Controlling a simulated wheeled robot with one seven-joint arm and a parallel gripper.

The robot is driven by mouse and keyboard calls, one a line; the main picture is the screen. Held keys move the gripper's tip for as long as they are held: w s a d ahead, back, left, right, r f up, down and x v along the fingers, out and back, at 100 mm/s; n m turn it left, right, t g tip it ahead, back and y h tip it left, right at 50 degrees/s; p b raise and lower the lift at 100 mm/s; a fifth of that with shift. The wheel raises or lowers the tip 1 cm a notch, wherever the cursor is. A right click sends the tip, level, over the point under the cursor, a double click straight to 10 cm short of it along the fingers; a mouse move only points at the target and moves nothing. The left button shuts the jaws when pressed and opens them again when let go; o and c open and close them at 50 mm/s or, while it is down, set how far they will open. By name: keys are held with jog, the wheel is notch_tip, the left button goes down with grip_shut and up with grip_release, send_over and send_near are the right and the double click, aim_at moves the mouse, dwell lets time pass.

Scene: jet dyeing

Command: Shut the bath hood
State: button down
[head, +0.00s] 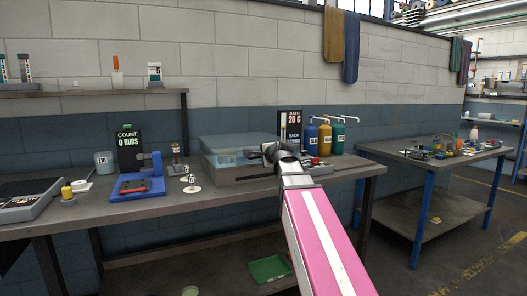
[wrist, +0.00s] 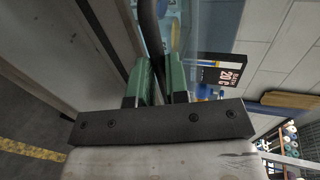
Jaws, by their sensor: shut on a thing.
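The bath (head: 240,178) is a low grey box on the workbench, with the clear bluish bath hood (head: 228,150) over it. How far the hood stands open is hard to tell, as my arm covers its right side. My gripper (head: 273,150) is at the hood's right front part in the head view. In the wrist view, the green fingers of my gripper (wrist: 157,72) are shut on a dark bar (wrist: 148,25), which looks like the hood's handle. Clear bluish panel shows just beyond it.
A 20 C display (head: 290,125) stands behind the bath, and it also shows in the wrist view (wrist: 222,73). Blue, yellow and teal bottles (head: 325,138) stand right of it. A blue rub tester (head: 140,182) and small white discs (head: 191,188) lie to the left.

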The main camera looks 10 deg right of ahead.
jog(key=shift+s+f, duration=0.25)
jog(key=shift+f, duration=0.85)
jog(key=shift+d, duration=0.1)
jog(key=c, duration=1.1)
grip_release()
jog(key=shift+w, duration=0.1)
jog(key=shift+r, duration=0.1)
jog(key=v, duration=1)
jog(key=shift+s+r, duration=0.3)
jog(key=shift+r, duration=0.1)
